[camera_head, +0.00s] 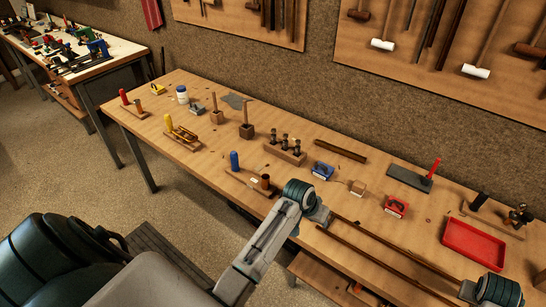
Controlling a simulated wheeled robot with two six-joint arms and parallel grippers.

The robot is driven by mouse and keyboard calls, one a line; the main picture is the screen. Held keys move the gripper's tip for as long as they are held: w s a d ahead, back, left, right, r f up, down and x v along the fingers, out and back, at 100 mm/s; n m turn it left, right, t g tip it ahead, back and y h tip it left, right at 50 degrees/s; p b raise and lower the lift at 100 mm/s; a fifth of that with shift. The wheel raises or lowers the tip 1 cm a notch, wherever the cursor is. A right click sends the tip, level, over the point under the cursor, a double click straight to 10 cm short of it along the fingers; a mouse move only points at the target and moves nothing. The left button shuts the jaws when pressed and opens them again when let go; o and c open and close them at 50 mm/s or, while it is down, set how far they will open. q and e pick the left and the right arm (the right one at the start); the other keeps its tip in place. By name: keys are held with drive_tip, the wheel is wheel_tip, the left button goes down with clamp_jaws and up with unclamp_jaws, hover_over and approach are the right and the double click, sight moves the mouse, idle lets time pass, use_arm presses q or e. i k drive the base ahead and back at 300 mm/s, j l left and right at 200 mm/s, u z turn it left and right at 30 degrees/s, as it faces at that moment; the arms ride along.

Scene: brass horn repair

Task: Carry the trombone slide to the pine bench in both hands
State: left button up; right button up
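The trombone slide (398,243) shows as two long, thin, brown parallel tubes running toward the lower right. It is over the front right part of the wooden bench (215,160); I cannot tell whether it touches the top. My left gripper (320,214) is at the slide's near left end, its fingers small and partly hidden by the teal wrist. My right gripper (468,290) is at the slide's other end, by the lower right of the picture. Whether either pair of fingers is closed on the slide cannot be made out.
A red tray (473,245) lies just behind the slide's right part. A red block tool (396,206), blue block tool (323,171), punch rack (285,150) and mallet-like tools stand farther back. A white-topped bench (85,55) is at far left.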

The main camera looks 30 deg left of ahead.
sight(410, 271)
drive_tip(key=k+j, duration=0.6)
drive_tip(key=k, duration=0.15)
